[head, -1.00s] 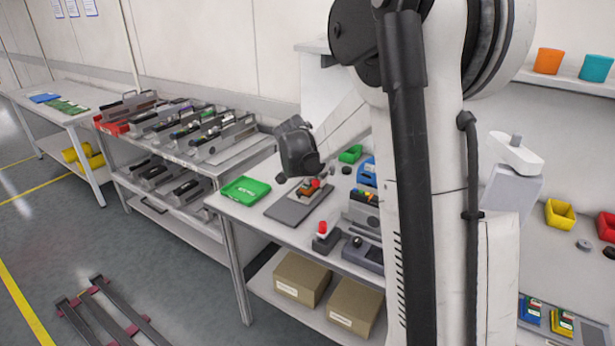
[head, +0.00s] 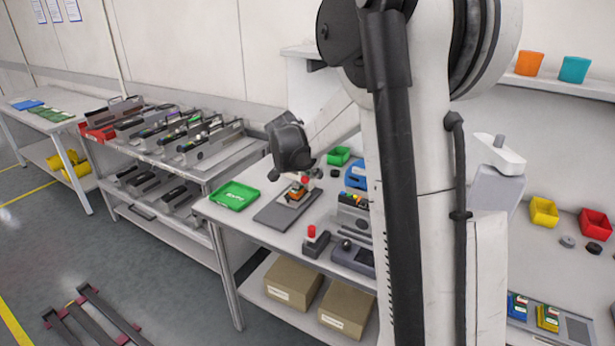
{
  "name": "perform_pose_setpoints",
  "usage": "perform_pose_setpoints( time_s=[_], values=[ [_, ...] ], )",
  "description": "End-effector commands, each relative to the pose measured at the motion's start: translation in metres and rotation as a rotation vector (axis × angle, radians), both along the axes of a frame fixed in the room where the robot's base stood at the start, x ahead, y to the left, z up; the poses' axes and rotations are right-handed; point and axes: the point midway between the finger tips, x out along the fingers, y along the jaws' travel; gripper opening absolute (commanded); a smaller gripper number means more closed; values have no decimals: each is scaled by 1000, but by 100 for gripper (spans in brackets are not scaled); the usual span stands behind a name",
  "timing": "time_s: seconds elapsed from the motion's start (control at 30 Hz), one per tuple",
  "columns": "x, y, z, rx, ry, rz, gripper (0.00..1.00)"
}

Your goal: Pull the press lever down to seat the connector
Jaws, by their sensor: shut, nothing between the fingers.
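My gripper (head: 300,168) is dark and hangs over the workbench, fingers pointing down, with nothing seen in it. Just below it a small press fixture (head: 297,195) with orange parts stands on a dark grey plate (head: 272,216). A small red knob (head: 305,180) shows at the top of the fixture, close under the fingertips; it looks like the press lever's end. Whether the fingers touch it I cannot tell. The connector is too small to make out. The fingers are small and partly hidden by the wrist, but look closed.
A green tray (head: 233,196) lies left of the plate. A grey box with a red button (head: 311,232) stands at the bench's front edge. A green bin (head: 339,155) and a blue holder (head: 356,175) stand behind. My arm column hides the bench's right part. A trolley (head: 215,180) adjoins on the left.

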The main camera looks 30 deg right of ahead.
Motion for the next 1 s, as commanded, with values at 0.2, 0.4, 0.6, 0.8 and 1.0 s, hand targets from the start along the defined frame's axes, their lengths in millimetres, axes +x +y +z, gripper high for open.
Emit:
perform_pose_setpoints(
  time_s=[0.2, 0.4, 0.6, 0.8, 1.0],
  values=[
    [-9, 12, 34, -3, -1, 5, 0],
    [-22, 33, 61, -3, -1, 3, 0],
    [-30, 47, 79, -3, -2, 2, 0],
    [-33, 51, 85, -4, -2, 2, 0],
    [-33, 51, 85, -4, -1, 2, 0]
  ],
)
